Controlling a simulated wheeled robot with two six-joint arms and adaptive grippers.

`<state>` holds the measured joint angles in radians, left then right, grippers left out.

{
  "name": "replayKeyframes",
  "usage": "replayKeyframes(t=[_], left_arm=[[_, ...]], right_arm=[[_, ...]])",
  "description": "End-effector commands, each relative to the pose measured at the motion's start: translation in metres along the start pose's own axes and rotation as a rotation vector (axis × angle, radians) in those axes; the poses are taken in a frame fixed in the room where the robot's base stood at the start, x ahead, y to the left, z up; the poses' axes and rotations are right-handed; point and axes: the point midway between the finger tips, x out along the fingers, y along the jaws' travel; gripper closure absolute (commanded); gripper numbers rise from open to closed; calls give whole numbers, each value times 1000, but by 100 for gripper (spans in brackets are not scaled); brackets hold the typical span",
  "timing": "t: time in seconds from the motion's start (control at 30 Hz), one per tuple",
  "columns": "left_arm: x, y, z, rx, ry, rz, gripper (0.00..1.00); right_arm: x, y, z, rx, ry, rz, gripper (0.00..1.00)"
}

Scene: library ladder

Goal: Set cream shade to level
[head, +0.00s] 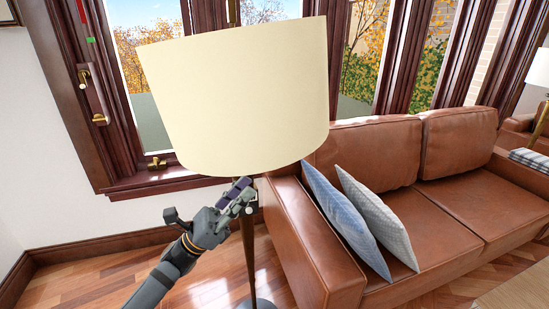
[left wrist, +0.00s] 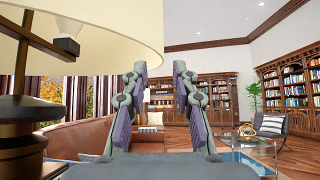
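The cream shade (head: 235,95) is large and hangs in front of the window on a floor lamp. Its upper edge slopes up to the right in the head view. The lamp's dark pole (head: 249,262) runs down below it. The left wrist view shows the shade's inside and rim (left wrist: 110,45) at upper left, and the lamp's bronze neck (left wrist: 18,100) at the left edge. My left gripper (head: 243,196) is just below the shade's lower rim, near the pole. Its fingers (left wrist: 159,85) stand apart with nothing visible between them. I cannot tell whether it touches the lamp. My right gripper is out of view.
A brown leather sofa (head: 450,205) with a blue cushion (head: 335,210) and a pale cushion (head: 378,225) stands right of the lamp. Dark-framed windows (head: 85,100) are behind. Wooden floor (head: 110,275) is bare at lower left. Bookshelves (left wrist: 290,90) stand far off.

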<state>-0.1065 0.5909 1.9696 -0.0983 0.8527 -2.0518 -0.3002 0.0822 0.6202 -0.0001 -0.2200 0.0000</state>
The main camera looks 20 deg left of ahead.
Motion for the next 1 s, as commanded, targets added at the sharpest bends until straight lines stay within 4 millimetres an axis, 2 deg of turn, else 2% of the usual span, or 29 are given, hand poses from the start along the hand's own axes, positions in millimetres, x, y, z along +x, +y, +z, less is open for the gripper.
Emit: replayKeyframes(t=[0.17, 0.33, 0.5, 0.63, 0.9, 0.93, 1.0], left_arm=[[26, 0, 3, 0, -8, 1, 72], [66, 1, 5, -3, -9, 4, 72], [94, 1, 4, -4, -6, 5, 72], [102, 1, 2, -5, -3, 5, 72], [103, 1, 0, -5, -1, 4, 72], [103, 1, 0, -5, -1, 4, 73], [103, 1, 0, -5, -1, 4, 83]], right_arm=[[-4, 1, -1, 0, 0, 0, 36], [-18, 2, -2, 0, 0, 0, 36], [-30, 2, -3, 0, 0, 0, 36], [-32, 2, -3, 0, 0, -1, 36], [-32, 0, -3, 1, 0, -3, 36], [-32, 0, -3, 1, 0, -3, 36], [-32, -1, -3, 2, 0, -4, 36]])
